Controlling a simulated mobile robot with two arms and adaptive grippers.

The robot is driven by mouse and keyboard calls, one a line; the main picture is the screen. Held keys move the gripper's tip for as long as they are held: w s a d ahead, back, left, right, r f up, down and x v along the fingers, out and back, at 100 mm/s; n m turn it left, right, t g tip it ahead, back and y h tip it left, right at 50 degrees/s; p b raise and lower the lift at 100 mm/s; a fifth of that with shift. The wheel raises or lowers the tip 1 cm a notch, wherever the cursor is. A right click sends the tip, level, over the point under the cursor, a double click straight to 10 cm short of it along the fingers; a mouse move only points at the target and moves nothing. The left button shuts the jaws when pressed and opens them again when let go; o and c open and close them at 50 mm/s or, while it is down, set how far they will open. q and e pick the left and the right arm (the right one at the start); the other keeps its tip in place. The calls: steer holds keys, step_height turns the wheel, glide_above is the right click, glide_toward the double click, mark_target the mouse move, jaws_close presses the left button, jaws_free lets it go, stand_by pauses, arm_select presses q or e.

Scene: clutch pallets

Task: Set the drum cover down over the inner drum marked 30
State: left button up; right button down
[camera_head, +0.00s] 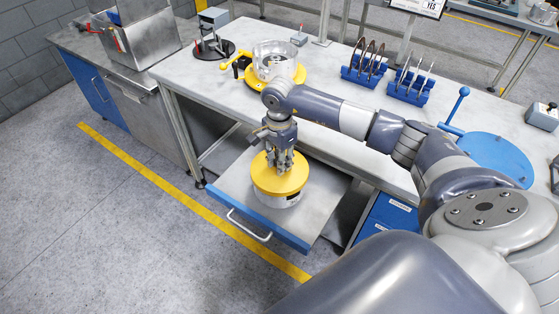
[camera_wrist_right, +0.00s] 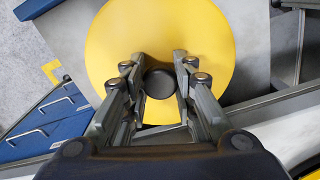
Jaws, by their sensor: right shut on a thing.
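The yellow round drum cover (camera_head: 272,181) is over the open drawer, with a pale cylindrical side below its top and a dark mark (camera_head: 292,197) low on the right. Whether that side is the cover's own wall or a drum under it, I cannot tell. My right gripper (camera_head: 280,166) points straight down at the middle of the top. In the right wrist view the yellow top (camera_wrist_right: 205,40) fills the middle, and the fingers (camera_wrist_right: 160,88) are shut on its black knob (camera_wrist_right: 160,83). No number 30 can be read. My left gripper is not in view.
The drawer (camera_head: 225,188) is pulled out from the workbench (camera_head: 215,95). On the bench stand a clear cylinder on a yellow base (camera_head: 275,62), blue racks with rings (camera_head: 362,70), and a blue round plate (camera_head: 495,155). Open floor lies at the left.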

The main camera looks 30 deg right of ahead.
steer(key=c, duration=1.2)
jaws_free()
steer(key=shift+r+p, duration=2.6)
steer(key=shift+r, duration=1.95)
